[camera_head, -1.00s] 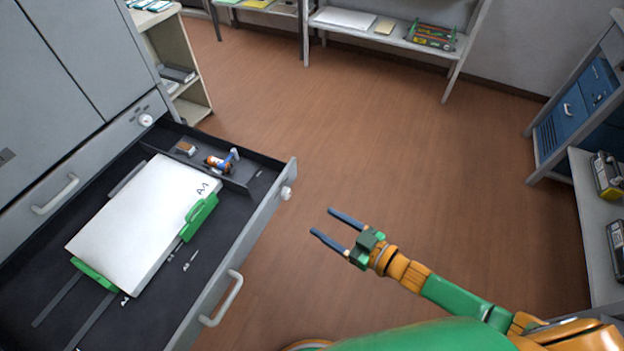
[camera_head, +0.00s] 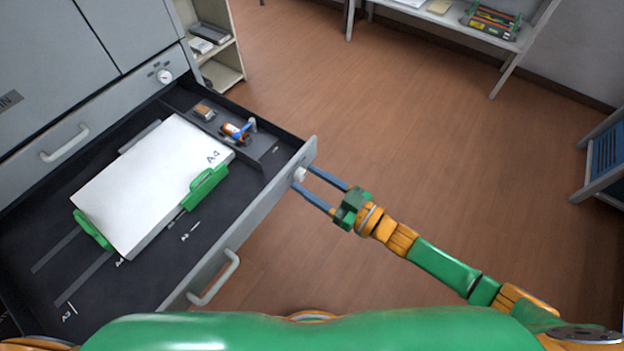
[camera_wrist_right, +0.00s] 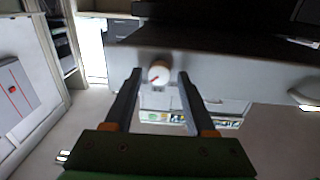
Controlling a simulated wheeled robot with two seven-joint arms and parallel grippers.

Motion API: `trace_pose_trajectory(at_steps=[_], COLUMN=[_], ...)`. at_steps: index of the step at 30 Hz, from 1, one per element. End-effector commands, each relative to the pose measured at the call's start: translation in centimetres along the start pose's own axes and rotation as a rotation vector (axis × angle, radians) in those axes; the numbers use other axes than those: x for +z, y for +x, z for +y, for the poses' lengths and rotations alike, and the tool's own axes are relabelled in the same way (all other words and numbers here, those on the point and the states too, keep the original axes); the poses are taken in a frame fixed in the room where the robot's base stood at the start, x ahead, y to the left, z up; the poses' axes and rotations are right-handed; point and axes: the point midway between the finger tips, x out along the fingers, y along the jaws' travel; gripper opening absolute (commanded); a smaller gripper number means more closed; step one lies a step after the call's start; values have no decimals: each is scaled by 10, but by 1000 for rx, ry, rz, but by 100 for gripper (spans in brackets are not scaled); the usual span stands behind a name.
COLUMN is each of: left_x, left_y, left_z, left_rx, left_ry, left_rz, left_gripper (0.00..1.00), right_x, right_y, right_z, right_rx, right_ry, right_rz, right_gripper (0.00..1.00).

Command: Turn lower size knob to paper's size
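The lower size knob (camera_head: 299,174) is a small white dial on the front face of the open lower drawer (camera_head: 245,232). In the right wrist view the knob (camera_wrist_right: 158,73) shows a red mark on its face. My right gripper (camera_head: 303,178) is open, with one finger on each side of the knob; I cannot tell whether they touch it. In the right wrist view the fingertips (camera_wrist_right: 159,73) flank it with gaps. The white paper stack (camera_head: 150,187), marked A4, lies in the drawer between green guides (camera_head: 205,186). My left gripper is not in view.
The upper drawer above has its own white knob (camera_head: 164,76) and a handle (camera_head: 65,144). The lower drawer's handle (camera_head: 215,280) sticks out near my body. A small bottle-like item (camera_head: 237,132) lies in the drawer's back compartment.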

Motion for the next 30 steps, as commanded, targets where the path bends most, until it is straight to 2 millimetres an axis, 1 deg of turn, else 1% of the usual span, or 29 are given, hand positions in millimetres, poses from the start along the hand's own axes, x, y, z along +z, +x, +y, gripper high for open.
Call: trace_pose_trajectory(at_steps=[1,2,3,5,6,12,17,23,30], left_x=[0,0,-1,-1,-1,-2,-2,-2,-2], left_y=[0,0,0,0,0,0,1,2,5], left_z=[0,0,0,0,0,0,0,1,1], left_rx=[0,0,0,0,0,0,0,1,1], left_ry=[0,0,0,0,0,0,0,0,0], left_rz=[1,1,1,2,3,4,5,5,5], left_gripper=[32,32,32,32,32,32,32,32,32], right_x=[0,0,0,0,0,1,1,2,2], right_y=[0,0,0,0,0,0,0,0,-1], right_z=[0,0,0,0,0,0,0,0,0], right_rx=[0,0,0,0,0,1,1,1,1], right_ry=[0,0,0,0,0,-7,-51,-180,-395], right_rz=[0,0,0,0,0,-1,1,5,11], right_gripper=[39,31,20,4,0,0,0,0,0])
